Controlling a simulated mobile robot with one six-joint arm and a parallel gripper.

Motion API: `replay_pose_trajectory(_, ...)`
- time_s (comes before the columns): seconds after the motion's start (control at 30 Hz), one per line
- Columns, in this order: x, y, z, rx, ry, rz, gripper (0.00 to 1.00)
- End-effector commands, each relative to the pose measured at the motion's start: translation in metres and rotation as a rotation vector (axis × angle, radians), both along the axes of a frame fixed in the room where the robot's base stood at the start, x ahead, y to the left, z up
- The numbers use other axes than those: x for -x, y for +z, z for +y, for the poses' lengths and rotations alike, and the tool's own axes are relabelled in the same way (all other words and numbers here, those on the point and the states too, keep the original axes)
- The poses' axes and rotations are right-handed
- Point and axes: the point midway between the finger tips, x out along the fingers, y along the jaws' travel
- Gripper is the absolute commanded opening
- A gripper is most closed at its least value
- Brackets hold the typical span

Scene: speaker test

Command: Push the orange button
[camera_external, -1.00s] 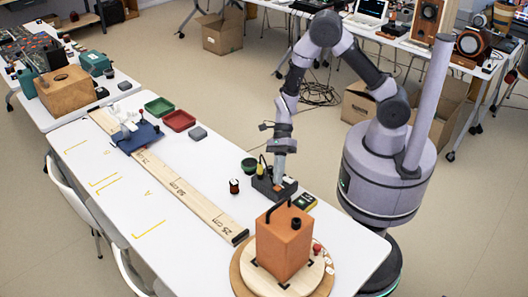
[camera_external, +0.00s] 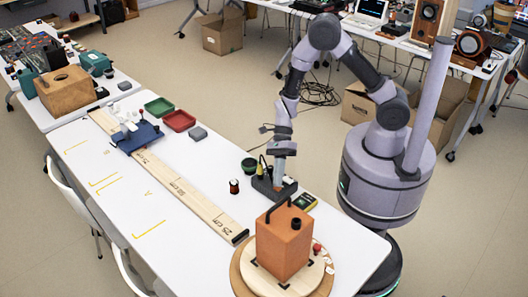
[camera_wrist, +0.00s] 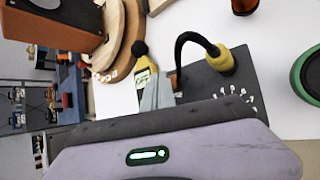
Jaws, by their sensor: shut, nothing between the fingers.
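A dark grey box (camera_external: 265,188) lies on the white table near its right edge, with a small orange button (camera_external: 289,181) at its right end. In the wrist view the box (camera_wrist: 205,82) carries a yellow plug with a black cable and a ring of white marks. Only a sliver of orange (camera_wrist: 174,78) shows there beside my fingers. My gripper (camera_external: 279,188) is shut and empty, pointing down over the box just left of the button. It also shows in the wrist view (camera_wrist: 157,92). I cannot tell whether the fingertips touch the box or button.
A yellow-and-black device (camera_external: 304,202) lies right of the box. A green bowl (camera_external: 249,165) and a small dark red-brown jar (camera_external: 234,186) are nearby. A long wooden ruler (camera_external: 180,192) lies left.

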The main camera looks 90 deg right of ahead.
Motion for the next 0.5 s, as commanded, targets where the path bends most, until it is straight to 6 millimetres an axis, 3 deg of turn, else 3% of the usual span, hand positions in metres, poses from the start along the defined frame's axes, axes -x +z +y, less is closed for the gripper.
replay_pose_trajectory(0.5, -0.0001, -0.0068, 0.0000, 0.000, 0.000, 0.000, 0.00)
